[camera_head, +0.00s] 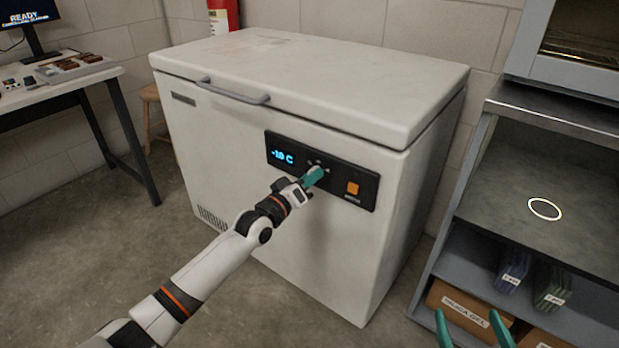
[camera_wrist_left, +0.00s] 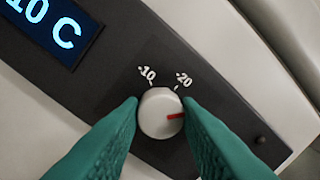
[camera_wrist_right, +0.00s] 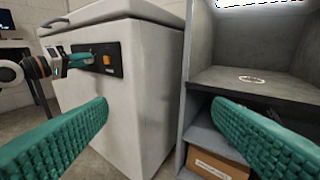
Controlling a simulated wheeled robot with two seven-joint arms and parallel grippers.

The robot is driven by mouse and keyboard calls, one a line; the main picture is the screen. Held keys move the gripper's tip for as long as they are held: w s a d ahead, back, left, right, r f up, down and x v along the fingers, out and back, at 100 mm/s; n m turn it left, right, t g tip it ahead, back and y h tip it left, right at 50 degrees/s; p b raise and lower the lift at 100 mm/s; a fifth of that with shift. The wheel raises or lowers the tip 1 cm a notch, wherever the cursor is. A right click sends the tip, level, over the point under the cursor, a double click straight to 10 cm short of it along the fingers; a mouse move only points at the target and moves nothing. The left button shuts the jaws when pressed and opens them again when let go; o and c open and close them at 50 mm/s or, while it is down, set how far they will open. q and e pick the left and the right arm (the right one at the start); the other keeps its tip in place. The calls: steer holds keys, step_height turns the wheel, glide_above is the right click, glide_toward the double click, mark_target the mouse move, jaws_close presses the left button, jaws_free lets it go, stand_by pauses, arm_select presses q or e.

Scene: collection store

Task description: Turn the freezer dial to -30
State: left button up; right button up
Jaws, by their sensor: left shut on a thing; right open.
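The freezer (camera_head: 250,110) is a white chest with its lid closed. Its dark front panel (camera_head: 365,165) has a lit blue display (camera_head: 283,156) reading -10 C. The dial (camera_wrist_left: 160,113) is a round white knob with a red pointer mark. In the left wrist view the mark points right, clockwise past the -20 label (camera_wrist_left: 183,79); the -10 label (camera_wrist_left: 147,73) is at upper left. No -30 label shows; my finger covers that side. My left gripper (camera_head: 313,176) is shut on the dial, one finger each side. My right gripper (camera_wrist_right: 163,110) is open and empty.
An orange switch (camera_head: 352,188) is right of the dial. A grey shelf unit (camera_head: 530,200) with boxes stands right of the freezer, near my right gripper. A table (camera_head: 60,85) with a monitor is at left. The floor before the freezer is clear.

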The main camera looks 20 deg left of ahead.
arm_select(q)
steer(key=shift+f+m+p, duration=0.15)
steer(key=shift+m+p, duration=0.55)
steer(key=shift+m, duration=1.7)
arm_select(e)
step_height(320, 180, down, 6)
steer(key=s+d+g+h, duration=0.1)
steer(key=s+g, duration=0.1)
steer(key=g, duration=0.2)
steer(key=shift+s+d+r, duration=0.25)
steer(key=shift+s+d, duration=0.1)
arm_select(q)
steer(key=o, duration=1)
steer(key=shift+s, duration=0.1)
steer(key=shift+p+v, duration=1.65)
steer(key=shift+v, duration=4.3)
arm_select(e)
steer(key=s+d+f+g+h, duration=0.2)
steer(key=s+d+f+g, duration=0.2)
steer(key=s, duration=0.8)
steer(key=shift+f+m+g+h, duration=0.3)
steer(key=shift+f+g, duration=0.7)
steer(key=shift+g, duration=1.3)
